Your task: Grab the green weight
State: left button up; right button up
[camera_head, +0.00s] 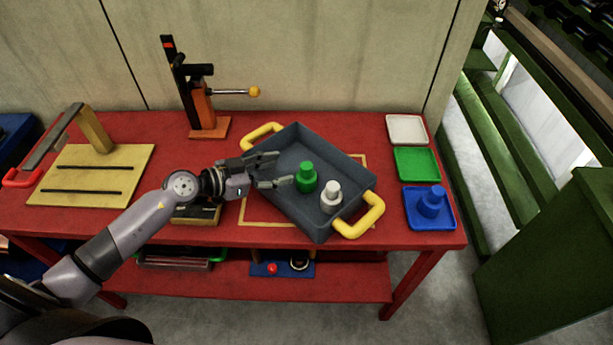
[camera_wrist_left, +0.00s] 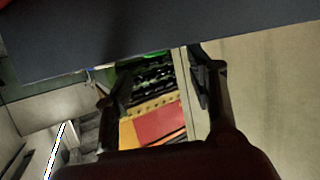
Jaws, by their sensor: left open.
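The green weight (camera_head: 306,178) stands upright in a grey tray (camera_head: 333,165) with yellow handles, in the head view. A white weight (camera_head: 331,196) stands beside it in the same tray. My left gripper (camera_head: 279,170) reaches over the tray's left part, open, with its fingertips just left of the green weight. I cannot tell whether a finger touches it. In the left wrist view the two fingers (camera_wrist_left: 155,85) are spread apart with nothing clearly between them. My right gripper is not in view.
White (camera_head: 407,129), green (camera_head: 416,164) and blue (camera_head: 417,217) square dishes line the red table's right end. A blue weight (camera_head: 431,202) stands in the blue dish. An orange and black clamp (camera_head: 207,110) stands at the back. A slotted yellow board (camera_head: 75,182) lies left.

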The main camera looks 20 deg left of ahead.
aim_at(301, 169)
pick_arm(q)
jog(key=x, duration=0.3)
jog(key=shift+w+d+f, duration=0.15)
jog(key=shift+w+d, duration=0.05)
jog(key=x, duration=0.5)
jog(key=shift+s+d+f, duration=0.1)
jog(key=shift+d+f, duration=0.15)
jog(key=shift+d, duration=0.2)
jog(key=shift+s, duration=0.1)
jog(key=shift+c, duration=0.7)
grip_shut()
